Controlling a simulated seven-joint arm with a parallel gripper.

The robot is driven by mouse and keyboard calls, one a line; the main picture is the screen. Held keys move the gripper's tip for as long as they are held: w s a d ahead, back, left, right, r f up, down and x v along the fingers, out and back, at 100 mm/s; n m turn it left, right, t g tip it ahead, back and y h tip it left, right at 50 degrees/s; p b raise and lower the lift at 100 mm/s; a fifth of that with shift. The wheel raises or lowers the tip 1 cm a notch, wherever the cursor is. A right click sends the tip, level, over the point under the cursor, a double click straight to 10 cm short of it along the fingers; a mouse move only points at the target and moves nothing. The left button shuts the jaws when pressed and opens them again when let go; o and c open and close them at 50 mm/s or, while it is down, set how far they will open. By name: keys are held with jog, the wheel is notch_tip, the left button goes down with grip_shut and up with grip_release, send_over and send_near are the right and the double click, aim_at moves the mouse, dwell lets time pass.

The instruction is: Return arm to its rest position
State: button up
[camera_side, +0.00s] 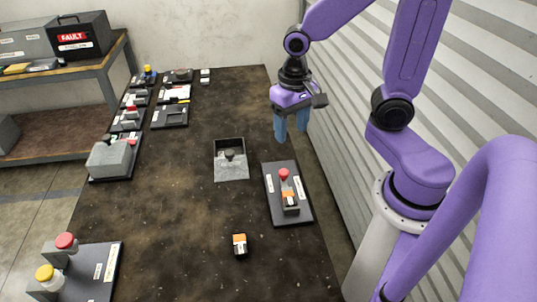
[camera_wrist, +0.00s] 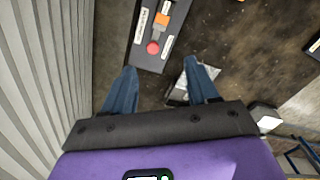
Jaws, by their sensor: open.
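My gripper (camera_side: 291,126) is at the end of the purple arm, above the far right edge of the dark table (camera_side: 195,215). Its two blue fingers are apart with nothing between them. The gripper also shows in the wrist view (camera_wrist: 160,85), with the fingers pointing away from the camera. Below and nearer the side camera lies a dark plate (camera_side: 275,205) with a red knob (camera_side: 284,174) and an orange and black block (camera_side: 290,200) in a holder. That plate shows at the top of the wrist view (camera_wrist: 143,52).
A grey open box (camera_side: 231,172) stands mid-table. A loose orange and black block (camera_side: 240,245) lies near the front. A plate with red and yellow knobs (camera_side: 90,270) is at front left. Several devices line the left edge. A corrugated wall (camera_side: 345,120) runs close on the right.

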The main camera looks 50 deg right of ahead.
jog(key=s+a+r+n, duration=0.1)
jog(key=s+a+n, duration=0.1)
jog(key=s+n, duration=0.4)
jog(key=s+a+r+n, duration=0.1)
jog(key=s+r+n, duration=0.1)
jog(key=s+n, duration=0.5)
jog(key=n, duration=0.2)
jog(key=shift+a+n, duration=0.3)
jog(key=shift+a, duration=0.1)
